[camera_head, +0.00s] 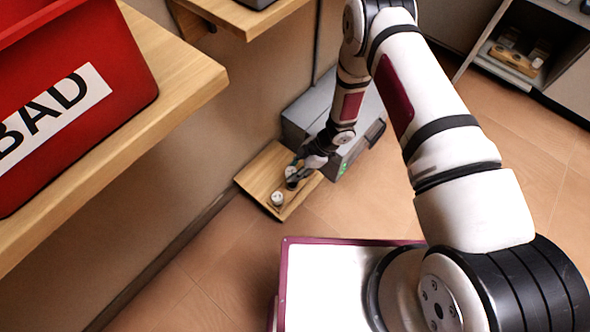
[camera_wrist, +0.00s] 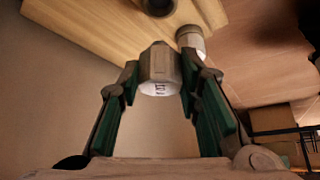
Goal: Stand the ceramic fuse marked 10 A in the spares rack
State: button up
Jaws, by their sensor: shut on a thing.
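My gripper (camera_wrist: 160,80) is shut on a ceramic fuse (camera_wrist: 159,66), a pale cylinder with a dark tip held between both fingertips. A dark mark shows on its white end, too small to read for sure. In the head view my gripper (camera_head: 298,170) is low over a wooden board (camera_head: 262,172). A white cylinder (camera_head: 277,198) stands near the board's front edge; a similar one shows in the wrist view (camera_wrist: 190,40), right of the held fuse. A wooden block with pale pieces (camera_head: 514,58) sits in the far-right shelf; I cannot tell whether it is the spares rack.
A grey box (camera_head: 318,108) with a green light stands beside the board, close to my gripper. A red bin marked BAD (camera_head: 130,50) stands on a wooden shelf (camera_head: 185,88) at left. Another wooden shelf (camera_head: 240,18) is above. The tiled floor at right is open.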

jog(key=shift+f+b, duration=1.15)
jog(key=shift+f, duration=0.8)
jog(key=shift+f+b, duration=0.7)
jog(key=shift+d+f+b, duration=0.1)
jog(key=shift+f+b, duration=1)
jog(key=shift+b, duration=0.15)
dwell(1.3)
jog(key=o, duration=1.2)
jog(key=shift+o, duration=0.5)
jog(key=o, duration=0.4)
jog(key=shift+c, duration=0.2)
jog(key=shift+w+r, duration=0.1)
jog(key=shift+r, duration=0.05)
jog(key=shift+r+p, duration=2.45)
jog(key=shift+r, duration=0.95)
